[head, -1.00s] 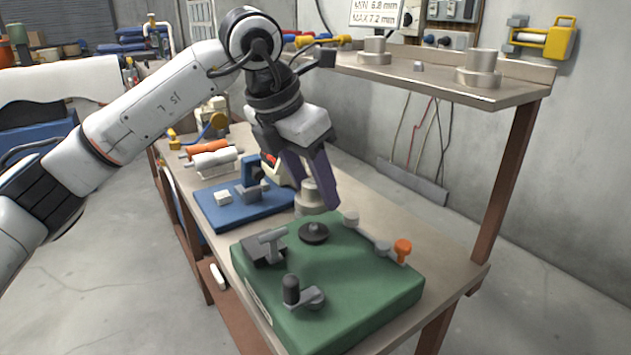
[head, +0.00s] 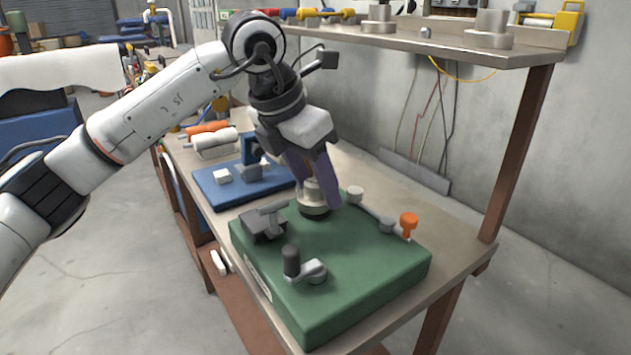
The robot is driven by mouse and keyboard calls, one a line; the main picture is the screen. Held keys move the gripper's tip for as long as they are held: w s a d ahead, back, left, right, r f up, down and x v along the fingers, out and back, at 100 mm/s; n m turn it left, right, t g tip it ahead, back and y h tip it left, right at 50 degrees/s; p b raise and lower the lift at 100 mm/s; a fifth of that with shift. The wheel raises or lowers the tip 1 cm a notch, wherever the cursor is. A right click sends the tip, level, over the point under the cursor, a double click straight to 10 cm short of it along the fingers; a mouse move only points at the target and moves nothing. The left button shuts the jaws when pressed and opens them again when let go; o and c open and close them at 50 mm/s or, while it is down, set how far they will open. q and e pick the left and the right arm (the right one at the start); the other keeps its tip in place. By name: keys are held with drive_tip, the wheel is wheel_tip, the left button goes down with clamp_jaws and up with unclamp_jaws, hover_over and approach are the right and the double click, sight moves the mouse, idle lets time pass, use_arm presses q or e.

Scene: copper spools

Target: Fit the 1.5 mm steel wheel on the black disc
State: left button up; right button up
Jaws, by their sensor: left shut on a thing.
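My left gripper (head: 316,190) is shut on a pale steel wheel (head: 313,197), a stepped round piece with a narrower top. The fingers straddle its upper part. The wheel is directly over the black disc (head: 313,212) on the green machine base (head: 365,258), and only the disc's dark rim shows below it. I cannot tell whether the wheel is fully seated on the disc or slightly above it. No size marking on the wheel is legible. My right gripper is not in view.
On the green base stand a grey bracket (head: 264,222), a black-knobbed crank (head: 291,262) and an arm with an orange knob (head: 408,221). A blue base (head: 215,192) is behind. The shelf (head: 440,45) above holds two more steel wheels (head: 380,20) (head: 490,32).

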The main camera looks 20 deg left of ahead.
use_arm(q)
drive_tip(key=shift+f, duration=0.2)
idle(0.5)
drive_tip(key=o, duration=1.2)
drive_tip(key=shift+s+r, duration=0.1)
drive_tip(key=shift+r, duration=0.15)
drive_tip(key=v, duration=0.9)
drive_tip(key=shift+a+r, duration=0.1)
drive_tip(key=shift+r, duration=0.25)
